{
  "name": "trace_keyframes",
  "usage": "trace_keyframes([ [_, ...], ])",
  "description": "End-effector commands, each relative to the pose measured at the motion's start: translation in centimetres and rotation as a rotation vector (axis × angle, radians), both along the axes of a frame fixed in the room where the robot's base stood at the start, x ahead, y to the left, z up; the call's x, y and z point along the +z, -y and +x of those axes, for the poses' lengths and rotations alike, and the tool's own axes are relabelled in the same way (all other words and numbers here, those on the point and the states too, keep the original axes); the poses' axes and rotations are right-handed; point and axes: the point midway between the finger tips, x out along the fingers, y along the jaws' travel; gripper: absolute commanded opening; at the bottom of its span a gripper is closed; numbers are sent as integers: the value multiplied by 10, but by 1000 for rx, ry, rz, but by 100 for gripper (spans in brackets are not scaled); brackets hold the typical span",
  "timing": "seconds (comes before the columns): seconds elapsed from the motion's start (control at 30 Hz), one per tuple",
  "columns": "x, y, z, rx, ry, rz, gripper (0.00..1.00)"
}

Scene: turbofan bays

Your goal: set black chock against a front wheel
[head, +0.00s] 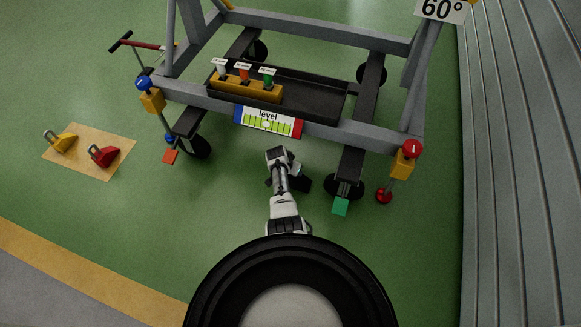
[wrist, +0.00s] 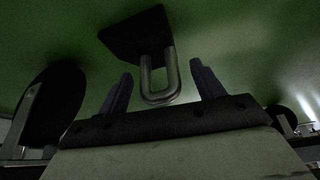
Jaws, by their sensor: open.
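The black chock (wrist: 135,35) shows in the wrist view as a dark block with a U-shaped metal handle, seemingly on the green floor. In the head view a dark shape (head: 303,184) beside my arm appears to be the same chock. My gripper (wrist: 161,70) is open, with one finger on each side of the handle and gaps showing. My arm hides the fingers in the head view. The left front wheel (head: 197,147) has a red-orange tag beside it, and the right front wheel (head: 338,182) a green one. Dark wheels (wrist: 50,115) also show in the wrist view.
The grey stand frame (head: 330,131) spans above the wheels. A tan mat (head: 82,164) with a yellow chock (head: 62,142) and a red chock (head: 103,156) lies at left. A red-knobbed post (head: 409,155) stands at the right corner. A ribbed wall (head: 515,180) bounds the right.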

Motion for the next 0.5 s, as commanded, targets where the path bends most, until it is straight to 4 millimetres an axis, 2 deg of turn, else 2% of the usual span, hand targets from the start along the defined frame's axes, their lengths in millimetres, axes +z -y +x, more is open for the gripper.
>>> trace_keyframes([
  [0.03,15,-1,-2,0,0,0,67],
  [0.5,69,-12,-23,1,0,0,67],
])
